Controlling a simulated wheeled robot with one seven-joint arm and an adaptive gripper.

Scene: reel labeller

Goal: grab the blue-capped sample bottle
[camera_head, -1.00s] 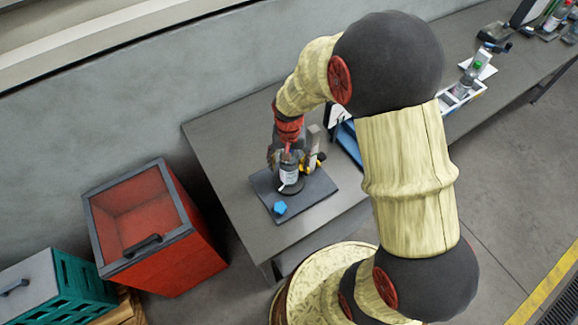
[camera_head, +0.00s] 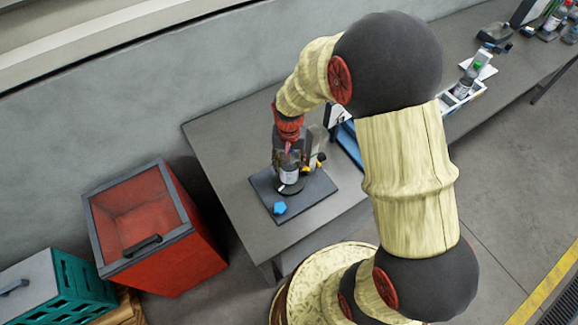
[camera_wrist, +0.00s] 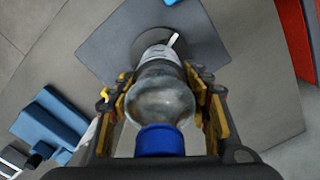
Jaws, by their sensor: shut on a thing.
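The sample bottle (camera_wrist: 162,95) is clear grey with a blue cap (camera_wrist: 160,141) toward the wrist camera. In the head view the bottle (camera_head: 289,177) shows a pale label below my gripper. It stands on a dark round disc (camera_wrist: 207,45) on a dark square mat (camera_head: 318,188). My gripper (camera_wrist: 161,88) is shut on the bottle, with a yellow-padded finger against each side. In the head view my gripper (camera_head: 289,157) hides the bottle's top and cap.
A blue block (camera_head: 280,208) lies at the mat's front corner. A grey device (camera_head: 318,140) stands close behind my gripper. A blue tray (camera_head: 349,143) is to the right, partly behind my arm. A red bin (camera_head: 170,255) stands left of the table. The table's left part is clear.

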